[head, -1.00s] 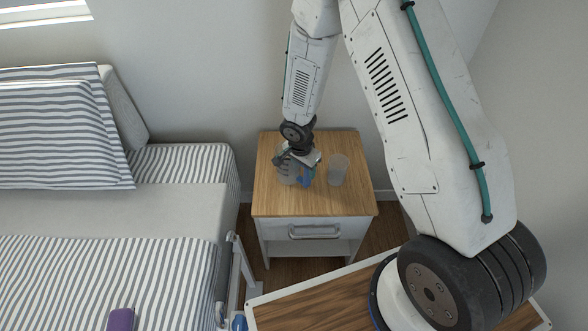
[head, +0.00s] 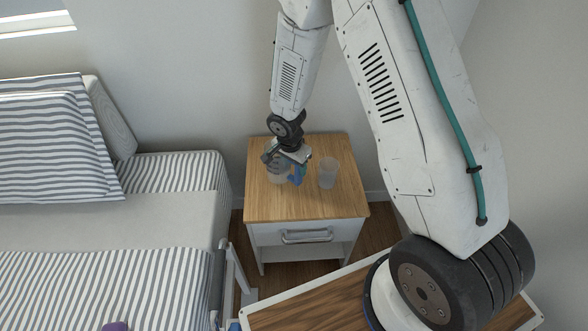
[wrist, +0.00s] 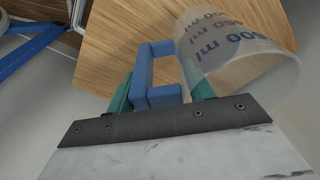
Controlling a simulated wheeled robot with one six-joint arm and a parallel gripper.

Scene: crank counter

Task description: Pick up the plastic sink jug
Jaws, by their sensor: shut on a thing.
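The plastic sink jug (head: 279,173) is a clear measuring jug with a blue handle (head: 298,174). It is at the nightstand's top, left of its middle. In the wrist view the jug (wrist: 228,42) shows blue millilitre marks, and its blue handle (wrist: 143,75) lies between the green fingers. My gripper (head: 292,158) is over the jug and shut on its handle; it also shows in the wrist view (wrist: 160,92). The jug's base is partly hidden, and I cannot tell whether it touches the wood.
A clear tumbler (head: 328,173) stands just right of the jug on the wooden nightstand (head: 340,205). A bed with striped bedding (head: 110,285) is at left. A wall is close behind. The front and right parts of the nightstand top are clear.

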